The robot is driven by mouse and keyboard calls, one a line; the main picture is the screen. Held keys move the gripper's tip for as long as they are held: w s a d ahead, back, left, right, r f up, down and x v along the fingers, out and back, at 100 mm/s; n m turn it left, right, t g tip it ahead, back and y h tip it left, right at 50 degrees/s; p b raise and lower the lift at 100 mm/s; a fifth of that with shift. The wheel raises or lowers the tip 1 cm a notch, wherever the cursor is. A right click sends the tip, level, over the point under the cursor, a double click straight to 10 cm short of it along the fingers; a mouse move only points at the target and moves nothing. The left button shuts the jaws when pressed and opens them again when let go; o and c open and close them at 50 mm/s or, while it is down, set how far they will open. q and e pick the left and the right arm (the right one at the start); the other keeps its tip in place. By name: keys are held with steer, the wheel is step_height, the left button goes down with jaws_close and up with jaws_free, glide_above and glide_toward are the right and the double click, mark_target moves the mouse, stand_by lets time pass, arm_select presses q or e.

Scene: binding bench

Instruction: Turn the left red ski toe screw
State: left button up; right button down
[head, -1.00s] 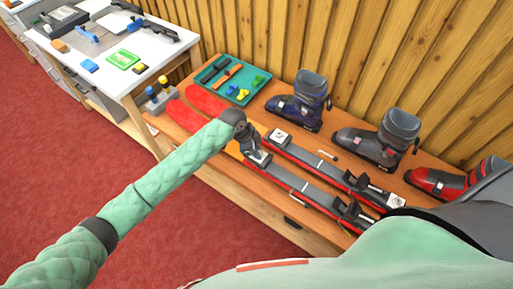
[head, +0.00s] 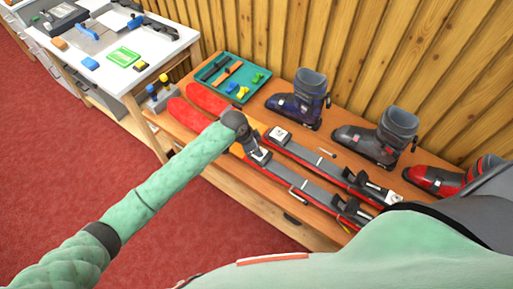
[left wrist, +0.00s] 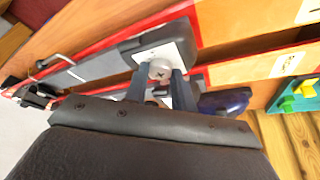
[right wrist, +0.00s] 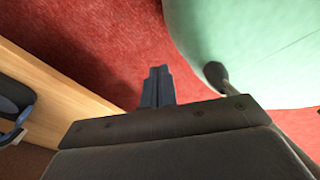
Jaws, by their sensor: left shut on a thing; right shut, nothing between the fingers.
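Two red skis with dark bindings lie side by side on the wooden bench; the nearer ski (head: 318,195) is under my left gripper (head: 259,155). In the left wrist view the fingers of my left gripper (left wrist: 161,84) are shut on the round grey toe screw (left wrist: 159,70), which has a cross slot. The screw sits at the white plate (left wrist: 178,50) of the dark toe piece (left wrist: 125,62). In the head view the gripper hides the screw. The farther ski (head: 325,165) has its own toe piece. My right gripper (right wrist: 158,86) is shut and empty, over the red carpet.
Ski boots stand along the back of the bench (head: 225,170): a blue one (head: 300,103), a grey one (head: 375,140) and a red one (head: 430,180). A teal tray (head: 262,83) with small parts lies at the far end. A white table (head: 165,45) stands beyond.

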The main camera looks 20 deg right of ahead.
arm_select(q)
steer(key=o, duration=1)
steer(key=shift+a+r+b, duration=0.25)
steer(key=shift+r+b, duration=0.2)
steer(key=b+v, duration=0.2)
steer(key=v, duration=0.3)
steer(key=shift+a+r, duration=0.15)
steer(key=shift+r, duration=0.2)
steer(key=shift+a+r, duration=0.15)
steer(key=shift+r, duration=0.35)
arm_select(e)
steer(key=w+a+r, duration=0.1)
steer(key=w+a, duration=0.1)
steer(key=w, duration=0.6)
steer(key=shift+w+a+t, duration=0.25)
steer(key=shift+w+t, duration=0.05)
steer(key=shift+w, duration=0.05)
